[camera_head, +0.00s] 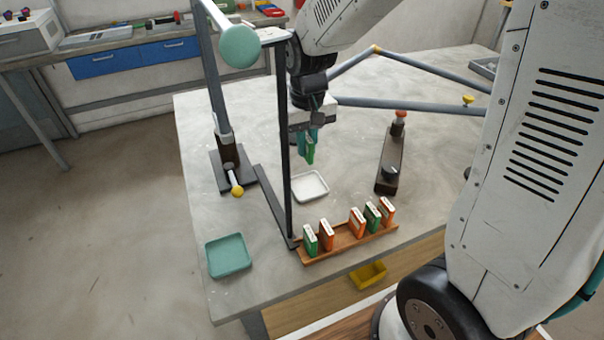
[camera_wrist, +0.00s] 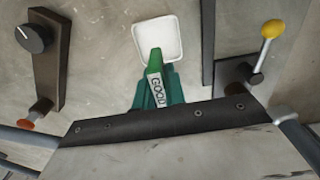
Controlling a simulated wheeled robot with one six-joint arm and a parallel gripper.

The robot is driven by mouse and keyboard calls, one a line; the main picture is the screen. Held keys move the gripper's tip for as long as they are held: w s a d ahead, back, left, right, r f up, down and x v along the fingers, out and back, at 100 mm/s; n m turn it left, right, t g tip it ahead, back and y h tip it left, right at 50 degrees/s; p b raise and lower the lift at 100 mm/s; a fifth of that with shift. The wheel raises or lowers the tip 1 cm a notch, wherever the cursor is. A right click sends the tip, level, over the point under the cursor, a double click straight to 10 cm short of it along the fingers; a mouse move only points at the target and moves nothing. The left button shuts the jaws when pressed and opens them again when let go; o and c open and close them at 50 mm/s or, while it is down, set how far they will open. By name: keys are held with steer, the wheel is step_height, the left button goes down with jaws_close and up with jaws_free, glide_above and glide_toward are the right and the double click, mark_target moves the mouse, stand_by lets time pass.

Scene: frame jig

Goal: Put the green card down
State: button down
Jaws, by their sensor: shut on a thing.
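The green card (camera_head: 310,151) is held upright between the fingers of my gripper (camera_head: 308,140), above the table. A white tray (camera_head: 309,187) lies on the table below and near the card. In the wrist view the white tray (camera_wrist: 158,38) appears just beyond the card's end. A teal tray (camera_head: 228,256) lies at the table's front left corner.
A wooden rack (camera_head: 347,243) at the front edge holds several orange and green cards. A dark upright frame (camera_head: 284,140) stands left of my gripper. A dark block with a knob (camera_head: 390,160) is to the right. Grey bars (camera_head: 410,104) cross behind.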

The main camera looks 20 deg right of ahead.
mark_target(308, 137)
step_height(308, 137, down, 9)
steer(key=shift+d, duration=0.1)
stand_by(0.3)
steer(key=shift+f, duration=0.15)
steer(key=c, duration=1.5)
jaws_free()
steer(key=shift+o, duration=0.2)
step_height(308, 137, up, 13)
steer(key=shift+f, duration=0.2)
steer(key=s+d+r, duration=0.1)
steer(key=s+r, duration=0.2)
steer(key=s, duration=0.4)
steer(key=s+d+r, duration=0.1)
steer(key=s+r, duration=0.1)
steer(key=s, duration=0.6)
steer(key=s+d+r+t, duration=0.1)
steer(key=s+r, duration=0.2)
steer(key=s, duration=0.4)
steer(key=shift+s+r, duration=0.25)
steer(key=shift+r, duration=0.05)
